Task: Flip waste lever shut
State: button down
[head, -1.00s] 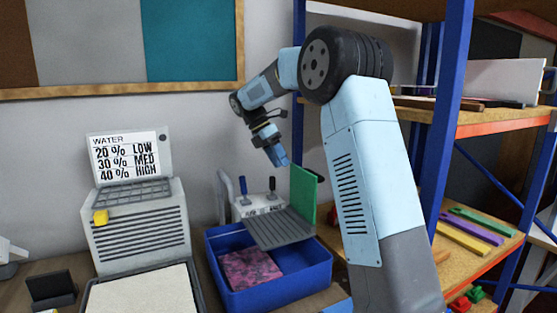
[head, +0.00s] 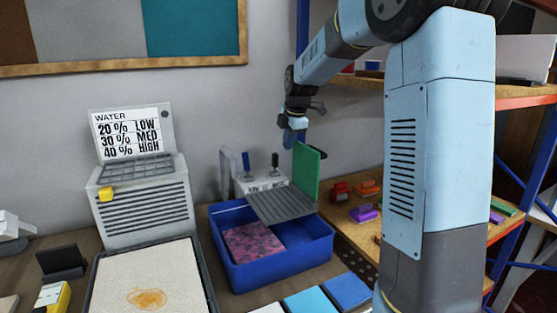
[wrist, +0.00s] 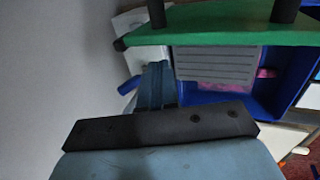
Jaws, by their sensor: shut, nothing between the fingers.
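A white valve box (head: 262,184) stands behind the blue tub, with small blurred lettering on its front. I cannot read which one is the waste lever. My gripper (head: 294,138) points down, shut and empty, above and right of the dark lever, by the top of the green panel. In the wrist view my gripper's blue fingers (wrist: 155,86) are together in front of the white box; a blue handle (wrist: 129,86) shows left of them.
The green panel (head: 306,176) stands upright close to my gripper. A grey ribbed board (head: 282,205) slopes over the blue tub (head: 275,277), which holds a pink mottled piece (head: 252,242). The wall is behind; a shelf unit (head: 497,103) stands at the right.

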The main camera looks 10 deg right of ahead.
aim_at(276, 155)
jog(key=w+f, duration=0.2)
jog(key=f, duration=0.1)
jog(key=w+f, duration=0.2)
jog(key=f, duration=0.1)
jog(key=w+a+f, duration=0.1)
jog(key=w+f, duration=0.1)
jog(key=f, duration=0.1)
jog(key=shift+w, duration=0.3)
jog(key=shift+w+a, duration=0.15)
jog(key=shift+w, duration=0.45)
jog(key=shift+w, duration=0.1)
jog(key=shift+w+a+r+g, duration=0.15)
jog(key=shift+w+r+g, duration=0.05)
jog(key=shift+w+g, duration=0.4)
jog(key=shift+w+a+r+g, duration=0.15)
jog(key=shift+w+g, duration=0.3)
jog(key=shift+g, duration=0.25)
jog(key=shift+w+r+h, duration=0.15)
jog(key=shift+w+h, duration=0.15)
jog(key=shift+w, duration=0.25)
jog(key=shift+r, duration=0.1)
